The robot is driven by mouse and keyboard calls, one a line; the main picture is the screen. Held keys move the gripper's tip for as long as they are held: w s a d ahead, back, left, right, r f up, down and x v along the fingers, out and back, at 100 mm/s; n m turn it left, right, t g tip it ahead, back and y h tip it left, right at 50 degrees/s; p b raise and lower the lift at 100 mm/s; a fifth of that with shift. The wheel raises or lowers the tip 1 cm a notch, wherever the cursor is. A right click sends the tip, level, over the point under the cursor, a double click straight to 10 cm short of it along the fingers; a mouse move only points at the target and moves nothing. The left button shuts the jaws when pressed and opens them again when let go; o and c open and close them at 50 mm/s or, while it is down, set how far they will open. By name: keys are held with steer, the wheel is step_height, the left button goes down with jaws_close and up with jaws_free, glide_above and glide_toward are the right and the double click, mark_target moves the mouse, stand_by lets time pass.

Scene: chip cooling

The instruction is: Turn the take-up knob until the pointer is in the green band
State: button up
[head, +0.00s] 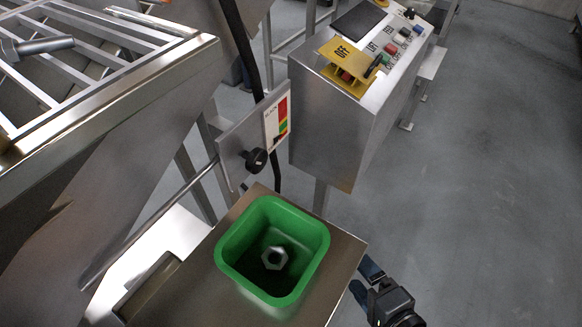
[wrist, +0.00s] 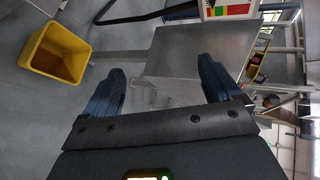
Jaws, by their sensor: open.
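The black take-up knob (head: 256,159) sits on a steel plate (head: 238,140) left of the control box in the head view. A white gauge card (head: 276,122) beside it carries red, yellow and green bands. The pointer is too small to make out. In the wrist view, part of a card with coloured bands (wrist: 230,9) shows at the top edge; I cannot make out the knob there. My gripper (head: 364,280) is at the lower right of the head view, apart from the knob. Its blue fingers are spread wide and empty in the wrist view (wrist: 160,75).
A green bin (head: 232,278) holding a hex nut (head: 274,257) stands on a steel table (head: 345,250) between my gripper and the knob. A control box (head: 325,140) with a yellow guard (head: 350,62) stands behind. A steel grate frame (head: 110,75) fills the left. Open floor lies right.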

steer(key=w+a+f+m+y+b, duration=0.1)
steer(key=w+a+m+y+b, duration=0.15)
steer(key=w, duration=0.35)
steer(key=w+a+m+y+b, duration=0.1)
steer(key=w+a+y, duration=0.1)
steer(key=w+a, duration=0.3)
steer(key=m+g+y+b, duration=0.2)
steer(key=m+y, duration=0.1)
steer(key=y, duration=0.2)
glide_toward(262, 164)
steer(key=x, duration=1.1)
steer(key=shift+d, duration=0.1)
steer(key=c, duration=1)
steer(key=shift+o, duration=0.2)
steer(key=shift+f+n+b, duration=0.1)
steer(key=shift+n+b, duration=0.15)
steer(key=shift+b, duration=0.1)
